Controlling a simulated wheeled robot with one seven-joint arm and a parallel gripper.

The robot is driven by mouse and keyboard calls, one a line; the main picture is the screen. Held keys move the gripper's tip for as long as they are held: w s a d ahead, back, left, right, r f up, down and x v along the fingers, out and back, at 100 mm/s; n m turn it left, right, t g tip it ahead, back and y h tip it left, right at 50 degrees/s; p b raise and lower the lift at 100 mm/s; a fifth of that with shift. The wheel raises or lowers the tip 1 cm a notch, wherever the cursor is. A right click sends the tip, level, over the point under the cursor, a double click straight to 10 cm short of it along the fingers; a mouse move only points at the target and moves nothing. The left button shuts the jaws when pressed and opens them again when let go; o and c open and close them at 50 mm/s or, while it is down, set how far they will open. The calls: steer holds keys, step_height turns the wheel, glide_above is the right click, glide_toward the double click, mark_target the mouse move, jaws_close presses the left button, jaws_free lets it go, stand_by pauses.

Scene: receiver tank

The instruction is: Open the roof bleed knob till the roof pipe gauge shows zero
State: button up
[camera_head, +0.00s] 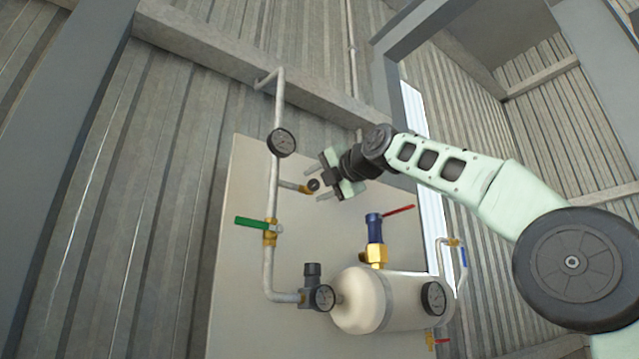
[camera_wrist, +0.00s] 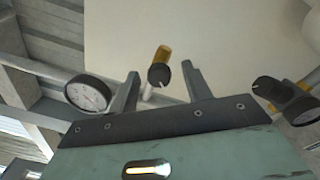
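The roof bleed knob (camera_head: 313,185) is a small black knob on a brass stub (camera_head: 293,187) that branches right off the white vertical pipe (camera_head: 275,185). My gripper (camera_head: 317,184) is open, its two fingers pointing at the knob from the right. In the wrist view the knob (camera_wrist: 158,75) shows between the two spread fingers (camera_wrist: 160,72), with a gap visible on each side. The roof pipe gauge (camera_head: 281,142) is a round black-rimmed dial on the pipe above the knob. It also shows at left in the wrist view (camera_wrist: 88,93). Its reading is too small to tell.
A green-handled valve (camera_head: 258,223) sits below on the same pipe. A black regulator (camera_head: 312,274) with a gauge (camera_head: 323,298), a cream tank (camera_head: 361,300) and a blue valve with a red lever (camera_head: 375,228) stand lower right. A pale panel (camera_head: 232,270) lies behind.

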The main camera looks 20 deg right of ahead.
steer(key=shift+s, duration=0.1)
steer(key=b+v, duration=0.9)
steer(key=v, duration=0.8)
steer(key=shift+s, duration=0.1)
stand_by(1.7)
